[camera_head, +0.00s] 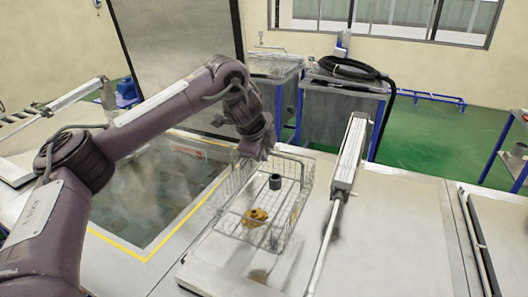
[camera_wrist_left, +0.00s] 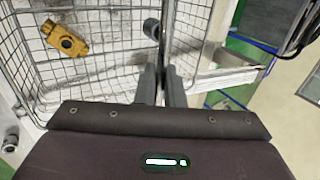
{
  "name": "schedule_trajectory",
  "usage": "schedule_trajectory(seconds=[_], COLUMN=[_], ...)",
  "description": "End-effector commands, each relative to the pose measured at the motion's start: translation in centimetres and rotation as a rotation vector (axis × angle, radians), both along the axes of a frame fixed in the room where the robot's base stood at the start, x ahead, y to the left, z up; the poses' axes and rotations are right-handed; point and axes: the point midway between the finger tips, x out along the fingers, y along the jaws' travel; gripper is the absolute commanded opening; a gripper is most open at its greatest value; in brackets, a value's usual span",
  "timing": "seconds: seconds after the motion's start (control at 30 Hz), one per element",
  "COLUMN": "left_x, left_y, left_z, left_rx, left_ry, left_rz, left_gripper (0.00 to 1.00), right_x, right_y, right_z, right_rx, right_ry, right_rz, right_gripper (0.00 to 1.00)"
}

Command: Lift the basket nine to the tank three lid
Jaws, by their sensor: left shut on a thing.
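A wire basket (camera_head: 296,208) is over the pale metal lid (camera_head: 385,245) at the centre of the head view. A yellow part (camera_head: 255,217) and a dark grey cylinder (camera_head: 275,181) are inside it. My left gripper (camera_head: 262,157) is at the basket's far upper edge. In the left wrist view, its two fingers (camera_wrist_left: 162,82) are closed on the basket wire, with mesh (camera_wrist_left: 100,85) and the yellow part (camera_wrist_left: 65,40) to the left. I cannot tell whether the basket rests on the lid or hangs just above it. My right gripper is not in view.
An open tank (camera_head: 150,205) with a yellow border lies left of the basket. A pneumatic cylinder with a rod (camera_head: 348,160) stands close on the basket's right. Metal tanks (camera_head: 338,110) with a black hose (camera_head: 348,68) stand behind. Green floor (camera_head: 435,135) shows at the right.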

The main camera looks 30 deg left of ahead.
Motion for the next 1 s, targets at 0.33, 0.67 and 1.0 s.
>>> schedule_trajectory(seconds=[0.33, 0.67, 1.0], left_x=[0.2, 0.1, 0.1], left_y=[-0.1, 0.1, 0.1], left_z=[-1.7, -4.6, -5.9], left_rx=[-0.005, -0.008, -0.006], left_ry=[0.016, 0.053, 0.052], left_rz=[-0.001, 0.000, 0.001], left_gripper=[0.00, 0.00, 0.00], right_x=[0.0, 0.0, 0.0], right_y=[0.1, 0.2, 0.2], right_z=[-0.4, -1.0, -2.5], right_rx=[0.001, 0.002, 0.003], right_ry=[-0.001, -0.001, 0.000], right_rz=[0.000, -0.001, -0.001], right_gripper=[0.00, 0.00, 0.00])
